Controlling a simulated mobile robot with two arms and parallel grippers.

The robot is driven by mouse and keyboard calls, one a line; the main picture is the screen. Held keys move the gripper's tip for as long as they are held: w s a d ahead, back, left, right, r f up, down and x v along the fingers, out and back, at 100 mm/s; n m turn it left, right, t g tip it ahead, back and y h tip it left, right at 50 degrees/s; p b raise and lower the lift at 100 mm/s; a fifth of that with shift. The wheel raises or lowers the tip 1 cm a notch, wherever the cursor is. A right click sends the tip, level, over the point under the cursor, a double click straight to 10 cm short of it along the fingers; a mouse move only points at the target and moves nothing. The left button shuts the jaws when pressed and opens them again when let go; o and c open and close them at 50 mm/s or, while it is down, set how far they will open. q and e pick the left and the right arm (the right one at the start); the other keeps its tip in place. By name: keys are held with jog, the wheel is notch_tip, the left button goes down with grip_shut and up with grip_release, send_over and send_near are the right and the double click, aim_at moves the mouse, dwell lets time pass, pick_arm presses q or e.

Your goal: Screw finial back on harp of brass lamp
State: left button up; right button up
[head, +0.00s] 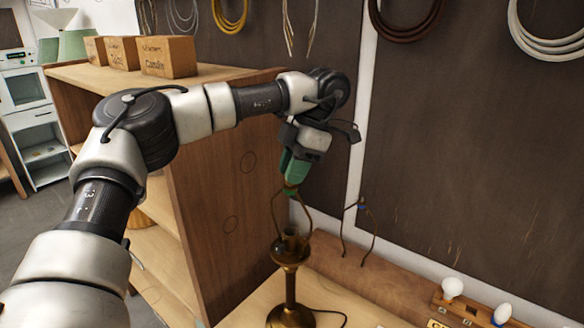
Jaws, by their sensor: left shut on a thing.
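The brass lamp (290,285) stands upright on the bench at the bottom middle. Its thin harp (274,212) rises from the socket and narrows to a top just under my left gripper (291,183). The gripper's green fingers point down and are shut at the harp's top. A small brass-coloured bit, the finial (290,190), shows at the fingertips and is mostly hidden by them. I cannot tell whether it is seated on the harp. My right gripper is not in view.
A wooden shelf unit (225,200) with small labelled boxes (167,56) on top stands left of the lamp. A second thin wire loop (374,235) stands by the wall. Bulbs (452,287) sit in a wooden holder at the lower right. Coiled cords (405,22) hang above.

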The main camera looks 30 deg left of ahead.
pick_arm(q)
jog(key=m+t, duration=0.1)
jog(key=m, duration=0.2)
jog(key=shift+d+y, duration=0.1)
jog(key=shift+y, duration=0.3)
jog(key=o, duration=0.9)
jog(key=shift+o, duration=0.2)
